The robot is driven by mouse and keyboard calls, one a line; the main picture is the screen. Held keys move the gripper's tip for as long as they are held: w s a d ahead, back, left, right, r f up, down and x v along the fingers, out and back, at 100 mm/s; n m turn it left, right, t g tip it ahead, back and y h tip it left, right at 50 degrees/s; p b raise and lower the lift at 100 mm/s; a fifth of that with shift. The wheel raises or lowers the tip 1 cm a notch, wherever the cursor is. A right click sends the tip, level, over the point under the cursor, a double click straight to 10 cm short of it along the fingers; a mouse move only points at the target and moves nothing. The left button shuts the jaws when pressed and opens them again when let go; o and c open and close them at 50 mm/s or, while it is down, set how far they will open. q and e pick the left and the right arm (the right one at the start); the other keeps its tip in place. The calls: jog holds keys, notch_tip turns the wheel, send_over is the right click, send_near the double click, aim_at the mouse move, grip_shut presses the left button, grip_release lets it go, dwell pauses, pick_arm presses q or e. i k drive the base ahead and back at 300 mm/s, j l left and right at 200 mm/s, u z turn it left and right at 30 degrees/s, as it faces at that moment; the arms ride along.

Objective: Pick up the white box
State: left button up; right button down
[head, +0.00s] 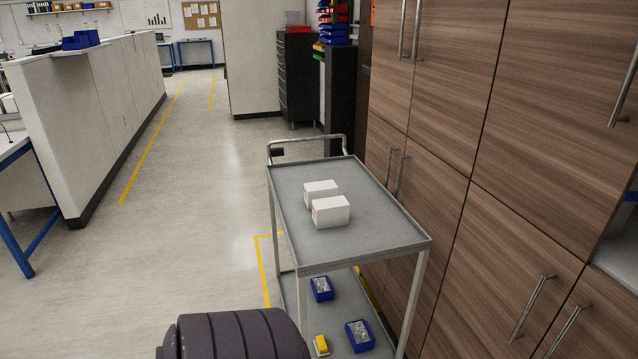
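Two small white boxes stand on the grey top tray of a metal trolley (375,236). The nearer white box (332,213) sits slightly in front of the farther white box (320,191) and partly covers it. The two are close together; I cannot tell whether they touch. Both have small reddish marks on their left faces. Neither of my grippers is in view. A dark ribbed part, which seems to be mine, shows at the bottom edge, left of the trolley.
Wooden cabinets (440,130) with bar handles stand close along the trolley's right side. The trolley's lower shelf holds blue bins (360,336) and a yellow item (321,345). Open floor (190,200) with yellow lines lies to the left, bounded by a white partition (100,110).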

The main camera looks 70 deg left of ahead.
aim_at(312, 190)
jog(key=u, duration=2.15)
jog(key=z, duration=0.45)
jog(key=i+j+z, duration=0.2)
jog(key=j+z, duration=0.15)
jog(key=i+j+z, duration=0.15)
jog(key=j+z, duration=0.2)
jog(key=i+j+z, duration=0.1)
jog(key=j+z, duration=0.25)
jog(key=j, duration=0.1)
